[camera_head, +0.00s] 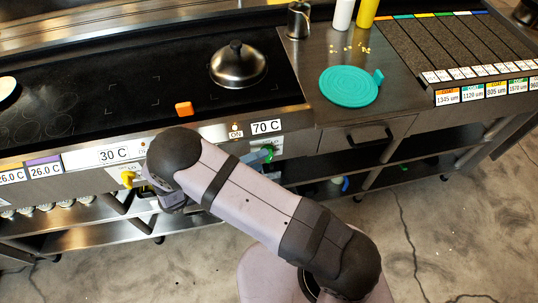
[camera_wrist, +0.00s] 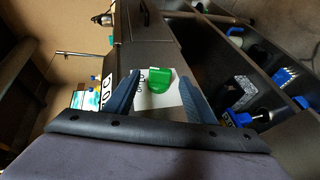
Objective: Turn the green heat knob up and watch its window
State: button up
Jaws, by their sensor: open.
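The green heat knob (camera_head: 268,154) is on the griddle's front panel, below the 70 C window (camera_head: 266,127), partly hidden by my arm in the head view. In the wrist view the green knob (camera_wrist: 160,79) shows in front of a white label, between the two blue-grey fingers of my gripper (camera_wrist: 158,88). The fingers are open, with a visible gap on each side of the knob. Whether their tips reach the knob in depth is unclear. In the head view, the bluish finger area (camera_head: 252,158) is beside the knob. The window (camera_wrist: 106,90) shows turned sideways in the wrist view.
A yellow knob (camera_head: 127,179) sits below the 30 C window (camera_head: 113,155) on the left. An orange block (camera_head: 184,109) and a steel dome lid (camera_head: 238,66) are on the black griddle. A teal disc (camera_head: 348,86) lies on the right counter, above a drawer handle (camera_head: 370,138).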

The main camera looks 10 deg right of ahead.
aim_at(267, 158)
jog(key=shift+p+x, duration=0.5)
jog(key=shift+x, duration=2.05)
jog(key=c, duration=1)
jog(key=shift+r+p, duration=0.1)
jog(key=shift+p, duration=0.2)
jog(key=shift+c, duration=0.2)
